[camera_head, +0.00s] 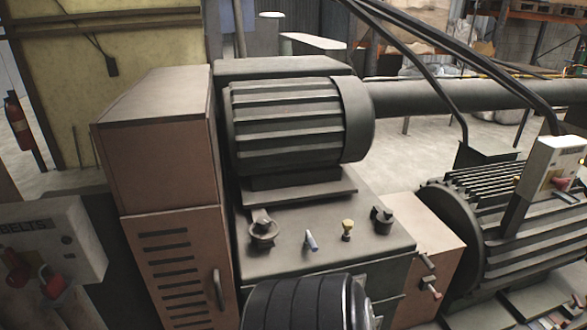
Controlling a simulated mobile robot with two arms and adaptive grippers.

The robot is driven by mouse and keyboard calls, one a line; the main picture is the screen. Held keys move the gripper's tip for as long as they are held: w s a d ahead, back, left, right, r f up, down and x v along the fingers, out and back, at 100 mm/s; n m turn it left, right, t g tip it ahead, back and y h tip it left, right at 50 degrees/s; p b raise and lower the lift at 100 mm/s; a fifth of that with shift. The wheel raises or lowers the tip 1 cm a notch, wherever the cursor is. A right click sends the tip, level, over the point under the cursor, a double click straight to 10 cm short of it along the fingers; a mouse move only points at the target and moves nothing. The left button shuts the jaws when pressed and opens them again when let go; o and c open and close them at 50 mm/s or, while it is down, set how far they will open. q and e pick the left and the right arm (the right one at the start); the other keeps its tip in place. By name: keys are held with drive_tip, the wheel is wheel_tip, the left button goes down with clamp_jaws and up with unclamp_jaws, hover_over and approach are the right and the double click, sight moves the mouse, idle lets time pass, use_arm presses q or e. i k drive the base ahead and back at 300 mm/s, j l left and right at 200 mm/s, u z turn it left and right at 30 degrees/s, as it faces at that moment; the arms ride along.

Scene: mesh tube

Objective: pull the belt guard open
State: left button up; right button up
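The belt guard looks to be the tall brown metal cabinet left of the motor. Its front is a louvered door (168,262) with dark horizontal slots and a curved vertical handle (217,289) near its right edge. The door appears closed against the cabinet frame. A grey box labelled BELTS (45,228) stands to the left of the door, with a red padlock (52,282) and a red switch (15,267) on its face. The bottom of the door is cut off by the picture's edge. Neither of my grippers is in view.
A ribbed motor (290,125) sits behind a panel with several knobs (347,230). A dark ribbed round shape (300,303) rises at the bottom, close to the door's right. A larger finned motor (520,225) stands right. A fire extinguisher (19,130) is far left.

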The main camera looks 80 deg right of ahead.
sight(182, 256)
drive_tip(key=z, duration=1.8)
drive_tip(key=l+u, duration=0.1)
drive_tip(key=l, duration=0.4)
drive_tip(key=k+l+u, duration=0.1)
drive_tip(key=l, duration=0.35)
drive_tip(key=l+u, duration=0.1)
drive_tip(key=l, duration=0.35)
drive_tip(key=k, duration=0.05)
